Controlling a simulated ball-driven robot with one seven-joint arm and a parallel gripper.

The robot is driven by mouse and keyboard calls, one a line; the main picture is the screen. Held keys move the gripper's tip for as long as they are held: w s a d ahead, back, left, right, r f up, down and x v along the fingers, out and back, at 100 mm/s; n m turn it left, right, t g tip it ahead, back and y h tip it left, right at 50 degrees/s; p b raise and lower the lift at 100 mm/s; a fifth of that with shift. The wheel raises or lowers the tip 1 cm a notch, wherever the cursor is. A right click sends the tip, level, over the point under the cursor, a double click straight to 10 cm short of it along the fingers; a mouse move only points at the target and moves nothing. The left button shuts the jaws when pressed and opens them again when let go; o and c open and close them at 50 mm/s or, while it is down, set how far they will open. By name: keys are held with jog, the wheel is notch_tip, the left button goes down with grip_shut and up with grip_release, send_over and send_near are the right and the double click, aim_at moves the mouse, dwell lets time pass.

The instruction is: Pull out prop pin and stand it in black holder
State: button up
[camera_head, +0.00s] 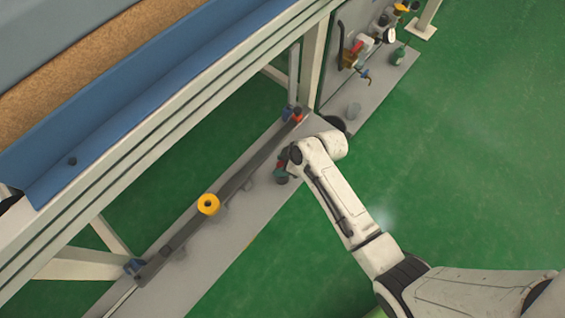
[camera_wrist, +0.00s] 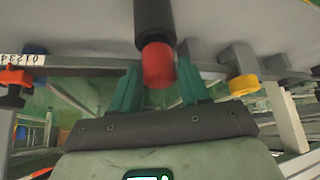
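The prop pin shows in the wrist view as a dark cylinder with a red end (camera_wrist: 158,65). The red end is between the two teal fingers of my gripper (camera_wrist: 158,82), with a gap visible on each side. My gripper is open. In the head view my gripper (camera_head: 282,176) is low over the grey base plate, mostly hidden by my arm, and a bit of red shows beside it. A dark round opening (camera_head: 335,122), seemingly the black holder, sits just beyond my wrist, partly covered by it.
A dark bar (camera_head: 232,185) with a yellow knob (camera_head: 208,204) runs along the grey plate (camera_head: 222,240). A red-and-blue fitting (camera_head: 294,114) is at its far end. A frame with a blue-edged bed (camera_head: 150,95) overhangs at left. Green floor (camera_head: 470,150) is clear at right.

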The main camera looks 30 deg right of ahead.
jog(key=o, duration=0.3)
jog(key=p+v, duration=0.3)
jog(key=v, duration=0.7)
jog(key=shift+s+r, duration=0.15)
jog(key=shift+r, duration=0.15)
jog(key=shift+d, duration=0.1)
jog(key=s+d+r+m+g+h, duration=0.2)
jog(key=s+r+m, duration=0.2)
jog(key=s, duration=0.5)
jog(key=s+d+r+m+g+h, duration=0.25)
jog(key=s+m, duration=0.25)
jog(key=s, duration=0.4)
notch_tip(320, 180, up, 13)
jog(key=p, duration=1.2)
jog(key=shift+s+a+r+t+p, duration=0.2)
jog(key=shift+s+a+t+p, duration=0.15)
jog(key=shift+a+p, duration=0.05)
